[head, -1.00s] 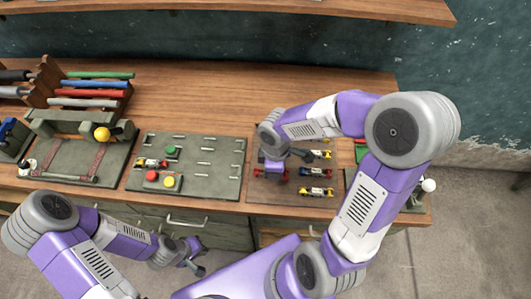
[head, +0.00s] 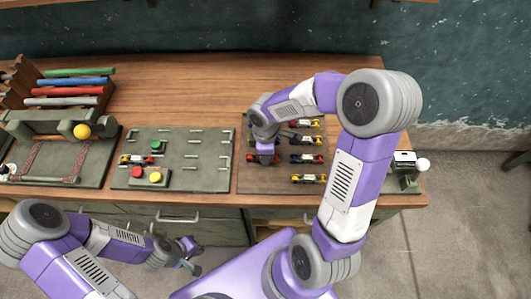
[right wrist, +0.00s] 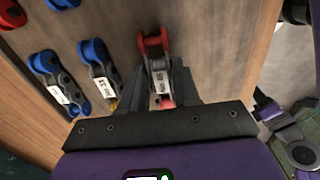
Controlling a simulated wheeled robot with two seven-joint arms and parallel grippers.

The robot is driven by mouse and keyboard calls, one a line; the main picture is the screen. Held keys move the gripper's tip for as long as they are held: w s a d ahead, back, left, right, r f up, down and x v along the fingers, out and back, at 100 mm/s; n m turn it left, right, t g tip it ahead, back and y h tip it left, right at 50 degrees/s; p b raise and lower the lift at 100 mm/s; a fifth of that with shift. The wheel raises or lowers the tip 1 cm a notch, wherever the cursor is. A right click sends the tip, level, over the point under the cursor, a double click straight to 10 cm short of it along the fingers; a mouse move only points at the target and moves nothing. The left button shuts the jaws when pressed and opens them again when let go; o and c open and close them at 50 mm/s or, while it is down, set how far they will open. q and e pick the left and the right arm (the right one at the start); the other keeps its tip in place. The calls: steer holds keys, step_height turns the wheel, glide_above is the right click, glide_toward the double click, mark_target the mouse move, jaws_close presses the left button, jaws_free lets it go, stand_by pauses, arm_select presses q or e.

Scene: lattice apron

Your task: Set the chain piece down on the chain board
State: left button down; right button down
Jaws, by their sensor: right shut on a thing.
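My right gripper (head: 264,157) is at the left side of a brown tray (head: 262,184) and is shut on a red chain piece (head: 251,157). In the right wrist view the red chain piece (right wrist: 152,42) sticks out from between the fingers (right wrist: 161,85), with a grey link and a white label. I cannot tell whether it touches the tray.
Several other chain pieces lie on the tray, among them a blue one (right wrist: 98,75) beside the gripper. Green, red and yellow buttons (head: 155,177) sit at the board's lower left. A green fixture with a yellow ball (head: 82,131) stands further left. The bench behind the board is clear.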

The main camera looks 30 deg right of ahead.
steer(key=shift+f, duration=0.15)
steer(key=c, duration=0.7)
jaws_free()
steer(key=shift+c, duration=0.2)
steer(key=shift+r+p, duration=0.9)
steer(key=shift+r, duration=2.9)
